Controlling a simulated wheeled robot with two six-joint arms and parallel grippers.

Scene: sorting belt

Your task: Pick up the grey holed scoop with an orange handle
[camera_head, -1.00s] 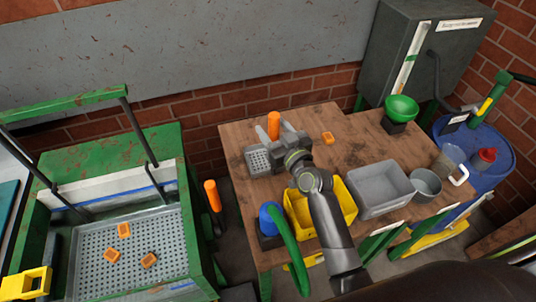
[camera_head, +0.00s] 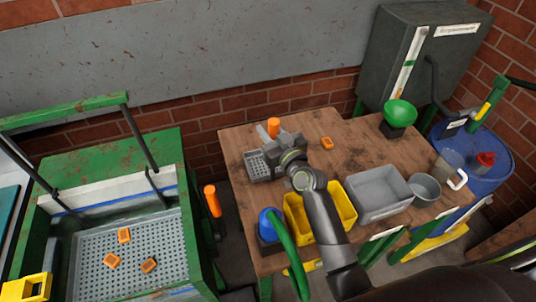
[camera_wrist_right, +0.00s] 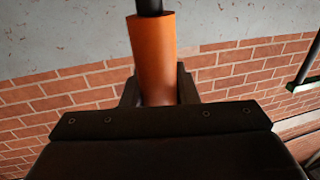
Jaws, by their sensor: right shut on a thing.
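The grey holed scoop (camera_head: 257,165) rests on or just above the wooden table at its back left; I cannot tell which. Its orange handle (camera_head: 273,126) stands up at my right gripper (camera_head: 272,138). In the right wrist view the orange handle (camera_wrist_right: 153,55) stands between the two dark fingers of my right gripper (camera_wrist_right: 159,88), which is shut on it. The gripper hides part of the scoop and the lower handle. My left gripper is not in view.
A yellow bin (camera_head: 346,204), a grey bin (camera_head: 379,211) and a grey pot (camera_head: 425,188) stand along the table front. A loose orange piece (camera_head: 327,143) lies right of the gripper. A green funnel (camera_head: 400,113) stands at the back right. A perforated tray (camera_head: 90,262) is at left.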

